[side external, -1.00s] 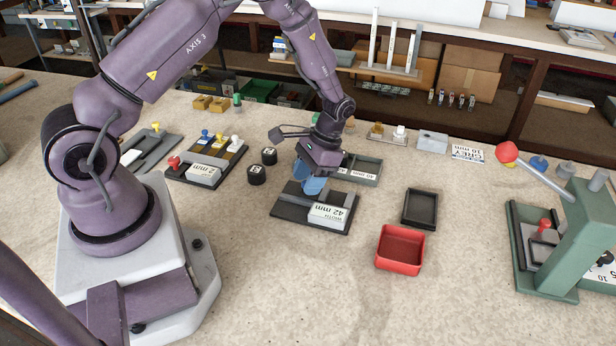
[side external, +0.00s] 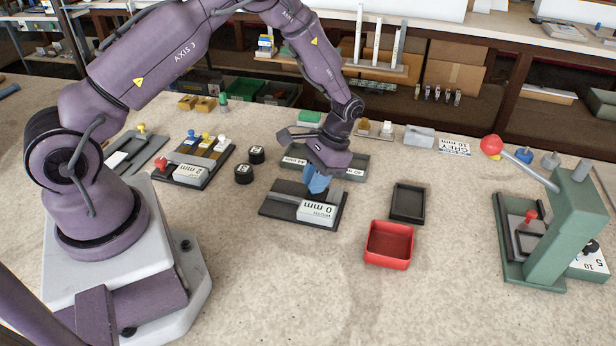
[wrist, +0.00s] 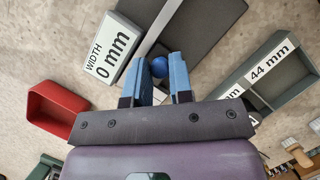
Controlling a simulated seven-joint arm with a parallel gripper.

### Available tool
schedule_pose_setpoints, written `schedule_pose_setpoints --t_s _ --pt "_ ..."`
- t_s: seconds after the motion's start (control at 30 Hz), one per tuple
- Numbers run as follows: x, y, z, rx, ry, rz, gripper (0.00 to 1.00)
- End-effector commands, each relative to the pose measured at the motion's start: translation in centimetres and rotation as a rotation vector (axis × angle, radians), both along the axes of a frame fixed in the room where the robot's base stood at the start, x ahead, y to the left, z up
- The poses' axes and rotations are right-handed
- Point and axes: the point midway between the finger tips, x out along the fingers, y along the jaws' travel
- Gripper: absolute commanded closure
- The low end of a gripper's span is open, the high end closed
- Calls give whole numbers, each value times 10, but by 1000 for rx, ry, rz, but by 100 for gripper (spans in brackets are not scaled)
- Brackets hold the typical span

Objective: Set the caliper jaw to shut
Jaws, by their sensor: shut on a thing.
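The caliper is a dark flat plate (side external: 275,208) on the bench in the side view, with a pale rail across it. It also shows in the wrist view (wrist: 215,28). Its white width block (side external: 317,211) reads 0 mm, and the same reading is clear in the wrist view (wrist: 108,56). My gripper (side external: 317,190) points down over the plate's right part, beside the block. In the wrist view my gripper (wrist: 160,78) has its blue fingers on either side of a round blue knob (wrist: 158,67), shut on it. The jaw's contact faces are hidden.
A red bin (side external: 389,260) and a black tray (side external: 407,218) stand to the right. A grey fixture with number labels (side external: 352,173) lies close behind the caliper. A green press (side external: 565,225) is far right. The front bench is clear.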

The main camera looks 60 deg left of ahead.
Motion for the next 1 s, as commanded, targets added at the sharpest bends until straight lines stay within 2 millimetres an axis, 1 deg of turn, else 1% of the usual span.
schedule_pose_setpoints --t_s 0.03,0.1,0.13,0.23,0.5,0.63,0.77,1.0 --pt "5 -4 1 -7 -18 -3 100" --pt "6 -5 1 -8 -20 -3 100" --pt "6 -5 1 -8 -21 -3 77" --pt "6 -5 1 -8 -20 -3 54" --pt "4 -3 1 -5 -14 -2 54" --pt "7 -3 9 -5 -15 -2 54" --pt "16 -3 29 -5 -18 -2 54" --pt "37 -4 79 -6 -19 -3 54"
